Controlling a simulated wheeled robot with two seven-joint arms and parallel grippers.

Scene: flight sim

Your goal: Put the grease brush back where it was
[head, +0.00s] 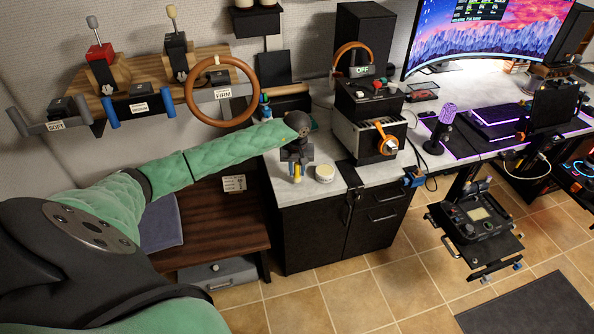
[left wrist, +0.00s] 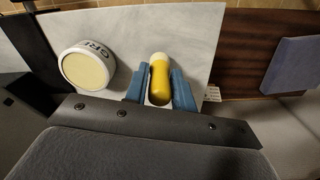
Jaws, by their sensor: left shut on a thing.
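My left gripper (head: 297,172) is over the front left of the light grey counter (head: 352,186). In the left wrist view its blue fingers (left wrist: 160,88) are shut on the yellow grease brush (left wrist: 159,80), which has a pale end. The brush shows small and yellow in the head view (head: 297,171), partly hidden by the gripper. Whether it touches the counter, I cannot tell. A round white grease tin with a cream top (head: 325,173) stands just right of the gripper; it also shows in the left wrist view (left wrist: 87,66). My right gripper is not in view.
A dark wooden bench (head: 215,225) with a blue cushion (head: 161,222) is below my arm.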

